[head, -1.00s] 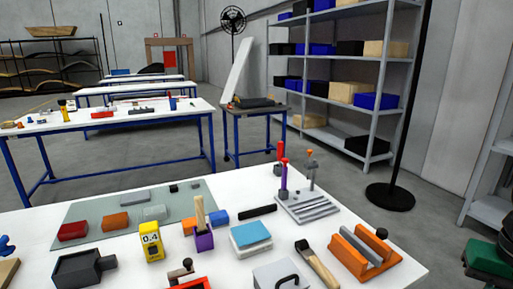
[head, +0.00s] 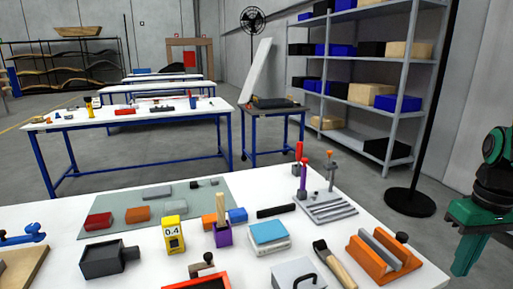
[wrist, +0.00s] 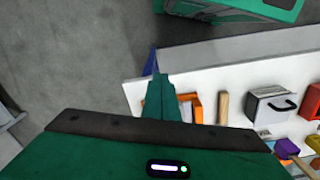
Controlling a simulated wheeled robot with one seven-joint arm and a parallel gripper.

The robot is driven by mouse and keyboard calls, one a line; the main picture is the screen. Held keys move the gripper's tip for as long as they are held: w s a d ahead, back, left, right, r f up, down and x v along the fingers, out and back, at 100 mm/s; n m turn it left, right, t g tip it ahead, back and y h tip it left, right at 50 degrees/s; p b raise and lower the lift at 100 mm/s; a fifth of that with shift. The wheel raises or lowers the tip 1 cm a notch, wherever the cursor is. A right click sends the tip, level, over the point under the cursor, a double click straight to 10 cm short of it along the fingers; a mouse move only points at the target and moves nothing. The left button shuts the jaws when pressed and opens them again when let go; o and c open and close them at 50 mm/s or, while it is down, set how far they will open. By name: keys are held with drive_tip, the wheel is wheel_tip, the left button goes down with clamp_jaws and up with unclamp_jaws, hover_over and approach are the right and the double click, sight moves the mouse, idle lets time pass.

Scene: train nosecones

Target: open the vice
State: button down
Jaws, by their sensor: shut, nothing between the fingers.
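The orange block with upright walls, a grey plate between them and a black knob (head: 384,256) looks like the vice. It stands at the right end of the white table in the head view. In the wrist view its orange edge (wrist: 196,106) shows partly, with my gripper hiding the rest. My green gripper (wrist: 160,78) is shut and empty, its tips overlapping the vice and table edge in that view. In the head view my green arm end (head: 468,245) hangs at the right, beyond the table edge and apart from the vice. The gap between the vice's jaws is hard to judge.
Left of the vice are a wooden-handled tool (head: 340,270) and a grey box with a black handle (head: 297,274). A tool stand with upright drivers (head: 327,207) stands behind. A black lamp base (head: 410,201) is on the floor.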

sight(401, 241)
drive_tip(key=w+n, duration=1)
drive_tip(key=w, duration=0.5)
drive_tip(key=f, duration=0.5)
drive_tip(key=shift+w+d+f, duration=0.1)
drive_tip(key=shift+w+d, duration=0.15)
drive_tip(key=shift+w, duration=0.05)
drive_tip(key=shift+s+f, duration=0.35)
drive_tip(key=shift+f, duration=0.1)
drive_tip(key=shift+a, duration=0.15)
drive_tip(key=shift+w+d+r, duration=0.15)
drive_tip(key=shift+w+d, duration=0.1)
drive_tip(key=shift+d, duration=0.2)
